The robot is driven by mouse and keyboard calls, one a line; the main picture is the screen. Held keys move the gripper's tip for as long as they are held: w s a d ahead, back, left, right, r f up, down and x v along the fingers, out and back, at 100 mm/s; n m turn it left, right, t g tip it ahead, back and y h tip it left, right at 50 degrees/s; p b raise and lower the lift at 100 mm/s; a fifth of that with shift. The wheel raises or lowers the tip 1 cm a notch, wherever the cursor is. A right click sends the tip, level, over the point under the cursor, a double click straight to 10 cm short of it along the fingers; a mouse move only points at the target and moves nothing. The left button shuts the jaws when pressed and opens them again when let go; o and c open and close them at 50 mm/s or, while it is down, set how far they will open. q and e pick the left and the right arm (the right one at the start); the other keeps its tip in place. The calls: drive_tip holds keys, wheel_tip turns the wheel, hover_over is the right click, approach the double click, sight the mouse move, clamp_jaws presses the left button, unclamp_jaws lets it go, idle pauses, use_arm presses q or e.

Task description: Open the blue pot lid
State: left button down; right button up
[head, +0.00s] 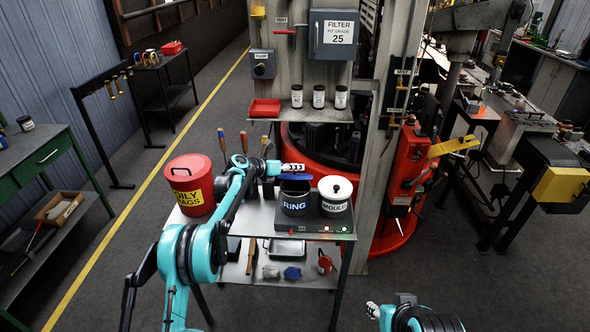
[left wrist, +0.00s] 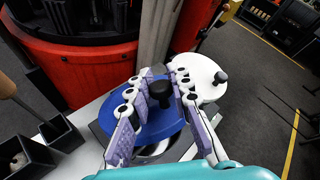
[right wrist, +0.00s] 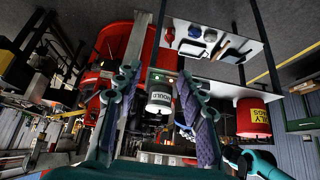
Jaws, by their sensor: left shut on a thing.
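The blue lid (head: 297,177) with its black knob is above the dark RING pot (head: 295,205) on the small table. In the left wrist view the lid (left wrist: 163,128) sits off the pot's rim, and part of the pot's open mouth shows below it. My left gripper (head: 293,168) is shut on the lid at its knob; its fingers (left wrist: 158,88) flank the knob in the left wrist view. My right gripper (right wrist: 160,75) is open and empty, far from the pot; its arm shows low in the head view.
A white MOULD pot (head: 335,205) with a white lid stands close to the right of the RING pot. A red rags bin (head: 190,183) stands at the table's left. Tools and a shelf with jars (head: 318,97) are behind. The table's lower shelf holds small items.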

drive_tip(key=shift+r, duration=0.15)
idle(0.3)
drive_tip(key=shift+w, duration=0.1)
drive_tip(key=c, duration=0.7)
drive_tip(key=w+r+n, duration=0.1)
drive_tip(key=w+n, duration=0.2)
drive_tip(key=w+a+r+n, duration=0.1)
drive_tip(key=w+n, duration=0.2)
drive_tip(key=w, duration=0.1)
drive_tip(key=w+r+n+t+h, duration=0.1)
drive_tip(key=w+n, duration=0.1)
drive_tip(key=w, duration=0.1)
drive_tip(key=shift+w+a+r+n, duration=0.15)
drive_tip(key=shift+w+n, duration=0.15)
drive_tip(key=shift+n, duration=0.1)
clamp_jaws()
drive_tip(key=w+a+n+t, duration=0.2)
drive_tip(key=w+a+n, duration=0.3)
drive_tip(key=w+n, duration=0.6)
drive_tip(key=w+a+f+n+t+y, duration=0.1)
drive_tip(key=w+a+f+n+t, duration=0.1)
drive_tip(key=w+a+f+n, duration=0.4)
drive_tip(key=w+a+f+n+t, duration=0.1)
drive_tip(key=w+a+n, duration=0.7)
drive_tip(key=a+n, duration=0.2)
drive_tip(key=shift+w+a+f, duration=0.1)
drive_tip(key=shift+w, duration=2.8)
drive_tip(key=shift+w+a+f, duration=0.1)
drive_tip(key=shift+w, duration=2.75)
